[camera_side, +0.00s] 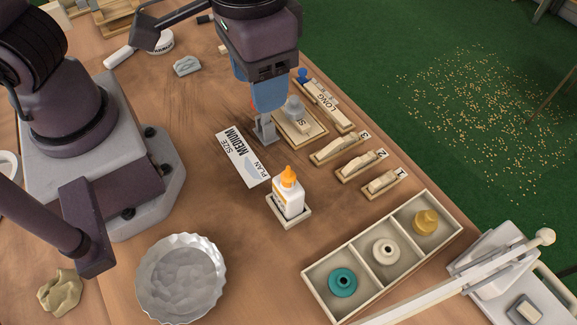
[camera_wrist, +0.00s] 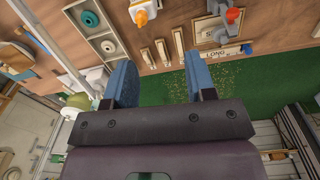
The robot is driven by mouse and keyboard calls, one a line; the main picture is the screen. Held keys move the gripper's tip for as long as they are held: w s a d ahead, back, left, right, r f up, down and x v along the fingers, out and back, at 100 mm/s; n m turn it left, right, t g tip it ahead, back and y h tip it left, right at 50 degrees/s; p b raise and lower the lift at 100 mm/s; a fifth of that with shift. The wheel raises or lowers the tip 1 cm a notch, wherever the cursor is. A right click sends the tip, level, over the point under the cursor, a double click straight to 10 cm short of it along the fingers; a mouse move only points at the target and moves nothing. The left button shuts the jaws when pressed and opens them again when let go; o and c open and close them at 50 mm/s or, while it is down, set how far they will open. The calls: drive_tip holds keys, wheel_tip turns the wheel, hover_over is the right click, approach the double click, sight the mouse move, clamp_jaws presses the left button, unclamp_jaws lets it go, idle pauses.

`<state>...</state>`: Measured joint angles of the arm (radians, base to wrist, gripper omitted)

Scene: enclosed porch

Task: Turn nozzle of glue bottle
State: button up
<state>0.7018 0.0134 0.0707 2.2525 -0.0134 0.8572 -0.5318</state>
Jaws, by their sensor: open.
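A white glue bottle (camera_side: 288,196) with an orange nozzle (camera_side: 288,175) stands upright in a small pale square holder on the wooden table in the side view. The bottle's orange nozzle also shows at the top of the wrist view (camera_wrist: 141,17). My gripper (camera_side: 265,130) is above the table, behind and to the left of the bottle, pointing down and apart from it. In the wrist view my gripper's two blue-grey fingers (camera_wrist: 161,84) are spread with nothing between them.
A three-part tray (camera_side: 336,252) holds teal, white and yellow spools. A crinkled metal bowl (camera_side: 181,277) stands at the front. A card (camera_side: 243,158) reads "SIZE MEDIUM PLAN". Numbered wooden holders (camera_side: 340,147) and a board marked S (camera_side: 300,122) line the far edge.

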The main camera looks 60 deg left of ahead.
sight(289, 167)
drive_tip(key=d+f+n, duration=0.1)
drive_tip(key=f+n, duration=0.1)
drive_tip(key=f, duration=0.3)
drive_tip(key=w+d+f+n, duration=0.1)
drive_tip(key=f+n, duration=0.1)
drive_tip(key=f, duration=0.3)
drive_tip(key=d+f+n, duration=0.2)
drive_tip(key=f, duration=0.3)
drive_tip(key=shift+w+d+f, duration=0.1)
drive_tip(key=shift+w+f, duration=0.1)
clamp_jaws()
